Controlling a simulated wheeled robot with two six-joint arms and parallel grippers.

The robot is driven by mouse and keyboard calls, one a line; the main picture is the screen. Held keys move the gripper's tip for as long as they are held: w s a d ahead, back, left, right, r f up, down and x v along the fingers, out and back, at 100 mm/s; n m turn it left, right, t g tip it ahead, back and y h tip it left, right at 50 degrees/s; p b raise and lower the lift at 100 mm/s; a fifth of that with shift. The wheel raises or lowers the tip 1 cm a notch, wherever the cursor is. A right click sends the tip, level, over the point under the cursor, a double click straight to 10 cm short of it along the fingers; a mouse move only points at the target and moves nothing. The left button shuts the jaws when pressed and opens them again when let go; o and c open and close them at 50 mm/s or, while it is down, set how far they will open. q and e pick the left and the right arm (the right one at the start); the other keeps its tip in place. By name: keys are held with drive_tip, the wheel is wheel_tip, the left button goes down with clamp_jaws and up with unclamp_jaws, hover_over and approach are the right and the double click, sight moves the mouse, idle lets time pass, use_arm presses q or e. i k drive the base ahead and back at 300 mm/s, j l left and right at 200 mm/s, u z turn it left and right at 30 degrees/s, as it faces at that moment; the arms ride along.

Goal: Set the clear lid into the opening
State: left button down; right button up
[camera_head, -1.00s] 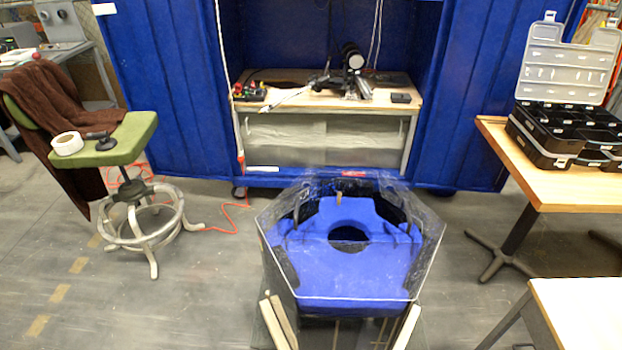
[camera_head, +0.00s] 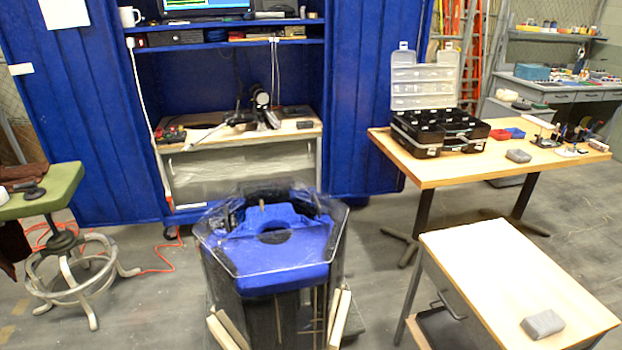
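A clear, many-sided tank (camera_head: 338,240) stands on the floor at the lower middle of the head view. A blue panel (camera_head: 268,262) shows inside its upper part, with a dark round opening (camera_head: 272,237) near the panel's middle. I cannot make out a separate clear lid on or near the tank. Neither of my grippers shows in this view.
A wooden table (camera_head: 430,172) with an open black case (camera_head: 437,132) stands right of the tank. A nearer light-topped table (camera_head: 520,285) holds a grey block (camera_head: 542,324). A green stool (camera_head: 45,190) stands left.

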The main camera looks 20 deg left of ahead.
sight(275, 203)
drive_tip(key=j+z, duration=0.25)
drive_tip(key=z, duration=0.2)
drive_tip(key=j+z, duration=0.25)
drive_tip(key=z, duration=0.2)
drive_tip(key=j+z, duration=0.25)
drive_tip(key=z, duration=0.15)
drive_tip(key=j+z, duration=0.2)
drive_tip(key=z, duration=0.25)
drive_tip(key=k, duration=0.05)
